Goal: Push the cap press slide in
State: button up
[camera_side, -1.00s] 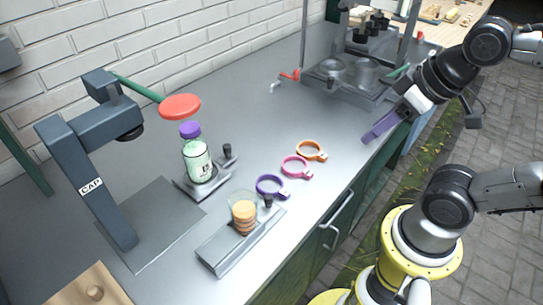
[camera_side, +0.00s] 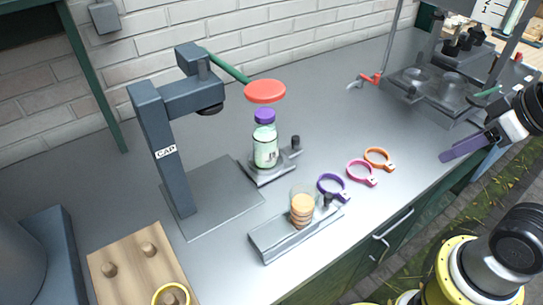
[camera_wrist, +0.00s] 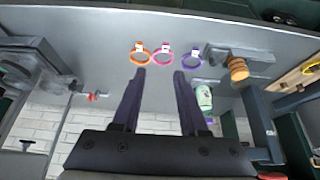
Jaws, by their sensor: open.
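The cap press (camera_side: 172,150) is a dark blue-grey post labelled CAP, with an overhanging head, green lever and red knob (camera_side: 265,91). Its slide (camera_side: 272,176) is a small grey carriage with a black upright knob (camera_side: 296,143). The slide sits to the right of the press's base plate, out from under the head. A pale green bottle (camera_side: 264,152) with a purple cap stands upright on it; the bottle also shows in the wrist view (camera_wrist: 204,97). My gripper (camera_wrist: 159,74), with purple fingers, is open and empty. In the side view it (camera_side: 447,155) is at the far right, apart from the slide.
Purple (camera_side: 333,187), pink (camera_side: 362,173) and orange (camera_side: 378,158) rings lie between my gripper and the press. A grey tray (camera_side: 272,246) holding a glass of orange discs stands in front. A wooden peg board (camera_side: 120,262) is at lower left. Machinery (camera_side: 440,95) stands at the back right.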

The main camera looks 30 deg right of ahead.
jog(key=shift+c, duration=1.2)
jog(key=shift+s+a+m, duration=0.15)
jog(key=shift+m, duration=0.35)
jog(key=shift+c, duration=1.1)
jog(key=a+r+m, duration=0.1)
jog(key=w+a+r+m+y, duration=0.1)
jog(key=shift+w+r+m, duration=0.1)
jog(key=shift+r+m, duration=0.15)
jog(key=shift+m, duration=0.15)
grip_shut()
jog(key=w+r+m+g+y, duration=0.1)
jog(key=w+m+g+y, duration=0.4)
jog(key=w+m, duration=1.2)
jog(key=w+d+f+n+y, duration=0.1)
jog(key=w+d+f+y, duration=0.35)
jog(key=w+f, duration=0.75)
jog(key=shift+t+h, duration=0.4)
jog(key=shift+h, duration=0.55)
jog(key=x, duration=0.8)
jog(key=shift+s+d+f, duration=0.2)
jog(key=shift+d+f, duration=0.1)
jog(key=shift+f, duration=0.2)
jog(key=shift+w+a+r, duration=0.1)
jog(key=shift+w+a, duration=0.1)
jog(key=shift+a, duration=0.95)
jog(key=shift+w+a, duration=0.15)
jog(key=shift+a, duration=0.55)
